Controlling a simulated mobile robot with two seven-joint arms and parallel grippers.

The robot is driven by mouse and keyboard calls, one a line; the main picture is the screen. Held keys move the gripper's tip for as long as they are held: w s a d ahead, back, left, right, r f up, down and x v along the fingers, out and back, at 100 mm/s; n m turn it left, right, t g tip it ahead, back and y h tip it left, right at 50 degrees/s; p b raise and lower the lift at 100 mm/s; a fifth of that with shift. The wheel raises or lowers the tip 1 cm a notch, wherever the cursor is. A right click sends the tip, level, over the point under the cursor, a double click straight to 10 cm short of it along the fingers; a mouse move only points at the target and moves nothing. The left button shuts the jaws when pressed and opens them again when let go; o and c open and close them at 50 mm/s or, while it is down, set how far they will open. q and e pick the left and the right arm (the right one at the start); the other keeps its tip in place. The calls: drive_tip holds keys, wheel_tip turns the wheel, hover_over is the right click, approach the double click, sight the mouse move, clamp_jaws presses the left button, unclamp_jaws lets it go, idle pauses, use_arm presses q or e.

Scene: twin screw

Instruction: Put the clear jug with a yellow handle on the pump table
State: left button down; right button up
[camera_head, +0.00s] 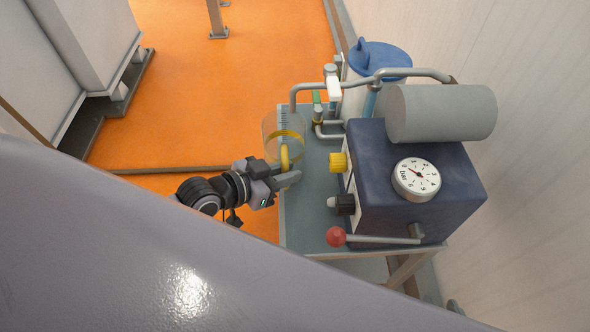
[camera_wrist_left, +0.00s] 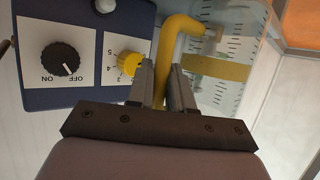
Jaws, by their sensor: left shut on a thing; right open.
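The clear jug (camera_head: 270,138) with a yellow band and a yellow handle (camera_head: 285,157) is at the left edge of the pump table (camera_head: 301,226) in the head view. My left gripper (camera_head: 288,176) is shut on the handle. In the left wrist view the yellow handle (camera_wrist_left: 172,52) runs between the fingers, and the jug's clear wall (camera_wrist_left: 222,95) with scale marks is to the right. Whether the jug's base touches the table top cannot be told. My right gripper is not in view.
A dark blue pump box (camera_head: 410,190) with a gauge, knobs and a red-tipped lever (camera_head: 336,237) fills the table's right part. Grey pipes and a white container with a blue lid (camera_head: 380,56) stand behind. A narrow bare strip runs along the table's left side.

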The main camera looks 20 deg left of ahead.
use_arm(q)
drive_tip(key=x, duration=0.3)
drive_tip(key=shift+f+b, duration=0.15)
drive_tip(key=shift+b, duration=0.25)
drive_tip(key=shift+f, duration=0.15)
drive_tip(key=c, duration=1)
unclamp_jaws()
drive_tip(key=shift+s, duration=0.1)
